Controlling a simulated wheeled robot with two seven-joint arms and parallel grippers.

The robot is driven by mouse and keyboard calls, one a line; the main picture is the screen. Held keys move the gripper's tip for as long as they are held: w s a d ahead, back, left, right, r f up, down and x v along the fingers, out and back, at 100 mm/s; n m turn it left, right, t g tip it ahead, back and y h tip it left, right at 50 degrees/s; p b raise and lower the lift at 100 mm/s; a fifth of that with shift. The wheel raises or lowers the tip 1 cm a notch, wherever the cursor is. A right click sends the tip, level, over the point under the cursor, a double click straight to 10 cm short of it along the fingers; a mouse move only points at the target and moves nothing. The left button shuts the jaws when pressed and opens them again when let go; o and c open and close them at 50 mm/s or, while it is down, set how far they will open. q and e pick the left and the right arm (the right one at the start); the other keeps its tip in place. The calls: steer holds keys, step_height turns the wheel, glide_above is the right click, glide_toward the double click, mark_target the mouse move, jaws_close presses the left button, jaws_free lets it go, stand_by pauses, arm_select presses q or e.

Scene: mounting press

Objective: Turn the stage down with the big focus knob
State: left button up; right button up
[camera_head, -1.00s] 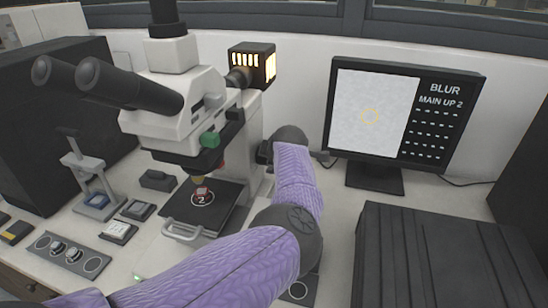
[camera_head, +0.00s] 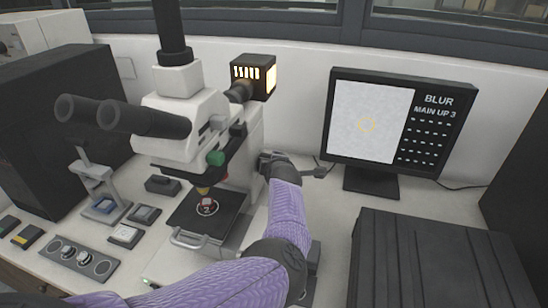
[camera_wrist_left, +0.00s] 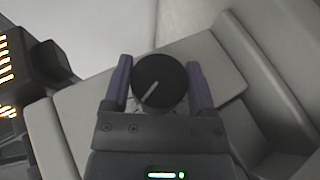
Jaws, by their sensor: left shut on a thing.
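The white microscope (camera_head: 190,125) stands at the back left, with its black stage (camera_head: 228,212) under the lenses. A small red-and-white piece marked 2 (camera_head: 207,207) lies on the stage. In the left wrist view the round dark focus knob (camera_wrist_left: 160,84), with a pale line across its face, sits between the two purple fingers of my left gripper (camera_wrist_left: 160,88), which is shut on it. In the head view my left gripper (camera_head: 268,160) is at the microscope's right side, and the knob is hidden. The monitor (camera_head: 395,125) reads BLUR and MAIN UP 3. My right gripper is not in view.
A lit lamp box (camera_head: 254,76) is behind the microscope. A dark ribbed case (camera_head: 430,262) fills the front right. A small press-like stand (camera_head: 98,190), small blocks and a grey tray with round parts (camera_head: 80,258) are at the left.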

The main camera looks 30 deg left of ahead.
arm_select(q)
steer(key=shift+f+n+t+y+b, duration=0.3)
steer(key=shift+t+y+b, duration=0.1)
steer(key=shift+t+b, duration=0.4)
steer(key=shift+r+t+y+b, duration=0.2)
steer(key=shift+t+y+b, duration=0.1)
steer(key=shift+t+b, duration=0.45)
steer(key=o, duration=1.2)
steer(key=shift+r, duration=0.1)
steer(key=shift+c, duration=0.2)
